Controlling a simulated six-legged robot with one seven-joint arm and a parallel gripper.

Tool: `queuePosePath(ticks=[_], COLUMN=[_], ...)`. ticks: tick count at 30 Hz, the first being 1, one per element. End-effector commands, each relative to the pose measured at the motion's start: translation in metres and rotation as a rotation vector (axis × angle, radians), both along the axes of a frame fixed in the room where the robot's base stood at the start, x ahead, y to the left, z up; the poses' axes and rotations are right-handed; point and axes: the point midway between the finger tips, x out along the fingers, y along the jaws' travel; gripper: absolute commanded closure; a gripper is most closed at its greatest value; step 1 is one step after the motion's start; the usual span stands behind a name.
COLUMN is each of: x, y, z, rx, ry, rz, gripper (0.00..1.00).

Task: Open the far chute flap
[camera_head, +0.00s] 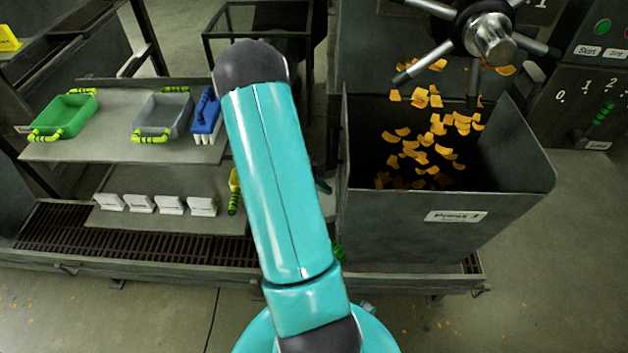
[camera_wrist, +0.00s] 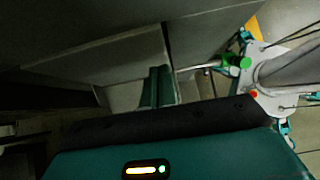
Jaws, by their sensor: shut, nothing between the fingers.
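My gripper (camera_wrist: 158,86) shows in the wrist view with its two teal fingers together and nothing between them. The fingertips are in front of a plain grey metal panel (camera_wrist: 105,55). I cannot tell whether they touch it, or whether this panel is a chute flap. A bright green handle-like part (camera_wrist: 234,62) is to the right of the fingers. No flap can be clearly made out there.
Orange flakes (camera_head: 430,150) lie in the bin under a spoked wheel (camera_head: 488,38). To the left, a shelf (camera_head: 105,150) bears a green tray (camera_head: 65,117), a grey tray (camera_head: 166,112) and a blue brush (camera_head: 206,112). A control panel (camera_head: 595,105) stands at right. Open floor lies in front.

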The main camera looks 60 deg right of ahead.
Motion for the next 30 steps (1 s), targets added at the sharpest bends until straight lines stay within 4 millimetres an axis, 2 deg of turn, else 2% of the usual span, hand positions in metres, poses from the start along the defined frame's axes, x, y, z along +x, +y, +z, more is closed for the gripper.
queuePosePath(ticks=[3,8,17,24,30], x=[-0.010,-0.014,-0.015,-0.040,-0.044], y=[-0.005,-0.007,-0.008,-0.020,-0.023], z=[-0.011,-0.016,-0.015,-0.011,-0.011], rx=[0.000,0.000,-0.002,-0.002,-0.001], ry=[0.001,0.000,0.000,0.001,0.001], rz=[-0.002,-0.001,-0.001,-0.002,-0.001], gripper=[1.00,1.00,1.00,1.00,1.00])
